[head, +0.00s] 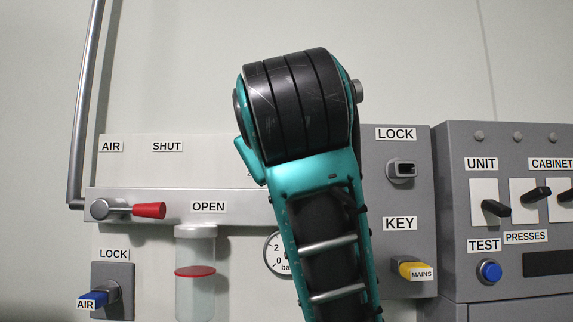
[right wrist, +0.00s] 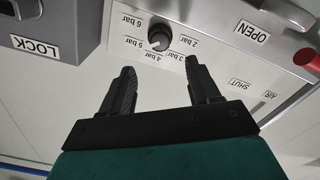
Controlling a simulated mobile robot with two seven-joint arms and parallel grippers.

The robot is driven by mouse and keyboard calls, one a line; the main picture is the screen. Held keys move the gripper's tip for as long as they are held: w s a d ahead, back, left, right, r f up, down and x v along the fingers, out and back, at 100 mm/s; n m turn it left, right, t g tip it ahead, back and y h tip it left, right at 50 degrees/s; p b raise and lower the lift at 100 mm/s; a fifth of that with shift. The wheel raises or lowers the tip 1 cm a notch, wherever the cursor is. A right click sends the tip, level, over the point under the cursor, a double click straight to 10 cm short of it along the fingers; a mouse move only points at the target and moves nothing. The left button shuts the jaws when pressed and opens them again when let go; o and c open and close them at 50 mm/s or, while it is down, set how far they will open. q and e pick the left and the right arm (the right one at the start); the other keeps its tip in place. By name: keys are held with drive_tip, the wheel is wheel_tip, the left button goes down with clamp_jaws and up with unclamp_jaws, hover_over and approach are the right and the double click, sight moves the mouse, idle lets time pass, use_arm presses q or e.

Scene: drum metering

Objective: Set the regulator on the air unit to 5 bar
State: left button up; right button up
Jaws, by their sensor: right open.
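The regulator knob (right wrist: 160,37) shows in the right wrist view as a dark round knob on the pale air unit panel. Labels from 2 bar to 6 bar stand around it, upside down in this view. I cannot tell for sure which label its pointer faces. My right gripper (right wrist: 157,68) is open and empty, its two fingers apart, with the knob in view beyond the gap between the fingertips. In the head view my teal and black arm covers the regulator. A pressure gauge (head: 272,258) is partly hidden by that arm; its needle cannot be read. My left gripper is not in view.
A red-handled lever (head: 148,210) points right toward the OPEN label. A clear bowl with a red ring (head: 195,285) hangs below the unit. The blue AIR key (head: 93,299) sits lower left. A switch box (head: 505,140) stands at right.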

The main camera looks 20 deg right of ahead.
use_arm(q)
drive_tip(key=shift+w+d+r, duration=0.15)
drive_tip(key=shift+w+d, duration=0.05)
use_arm(e)
drive_tip(key=shift+v, duration=2.3)
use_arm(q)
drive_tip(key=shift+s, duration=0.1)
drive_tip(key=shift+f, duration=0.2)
